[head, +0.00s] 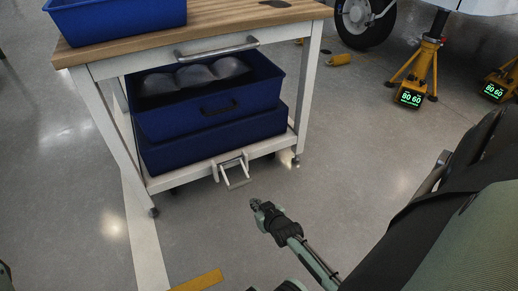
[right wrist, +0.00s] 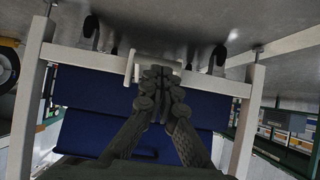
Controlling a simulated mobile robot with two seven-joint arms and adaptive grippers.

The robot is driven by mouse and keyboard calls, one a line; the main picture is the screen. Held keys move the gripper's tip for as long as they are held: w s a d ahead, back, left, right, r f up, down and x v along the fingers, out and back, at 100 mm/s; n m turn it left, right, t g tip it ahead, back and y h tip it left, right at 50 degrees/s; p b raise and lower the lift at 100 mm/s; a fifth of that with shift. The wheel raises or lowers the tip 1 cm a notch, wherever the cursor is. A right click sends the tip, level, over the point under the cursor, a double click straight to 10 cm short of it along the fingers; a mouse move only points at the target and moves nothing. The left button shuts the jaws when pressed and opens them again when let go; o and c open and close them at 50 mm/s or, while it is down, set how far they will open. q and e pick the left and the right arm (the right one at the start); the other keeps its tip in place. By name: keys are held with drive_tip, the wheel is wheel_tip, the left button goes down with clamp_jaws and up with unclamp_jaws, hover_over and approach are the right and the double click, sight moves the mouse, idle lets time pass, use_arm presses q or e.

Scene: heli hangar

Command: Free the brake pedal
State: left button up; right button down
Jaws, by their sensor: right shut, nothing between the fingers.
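The brake pedal (head: 236,173) is a pale metal loop sticking out from the lower front edge of the white cart (head: 172,178), slanting down toward the floor. My right gripper (head: 257,204) is in front of the pedal, a little below and to the right of it in the head view, with a gap between them there. It is shut and empty. In the right wrist view the closed fingertips (right wrist: 157,72) overlap the pedal (right wrist: 133,69) and hide part of it; contact cannot be told. My left gripper is not in view.
The cart has a wooden top (head: 215,28) and blue bins (head: 262,88) on its lower shelf. Dark casters (head: 296,161) stand under it. A yellow jack (head: 424,62) and an aircraft wheel (head: 362,20) are at the back right. Floor before the cart is mostly clear.

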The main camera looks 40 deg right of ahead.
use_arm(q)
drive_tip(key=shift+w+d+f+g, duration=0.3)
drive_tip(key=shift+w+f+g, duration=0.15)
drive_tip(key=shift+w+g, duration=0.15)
use_arm(e)
drive_tip(key=shift+s+a+r, duration=0.1)
drive_tip(key=shift+s+a, duration=0.05)
drive_tip(key=shift+s, duration=0.45)
drive_tip(key=shift+s+a, duration=0.15)
drive_tip(key=shift+s, duration=0.4)
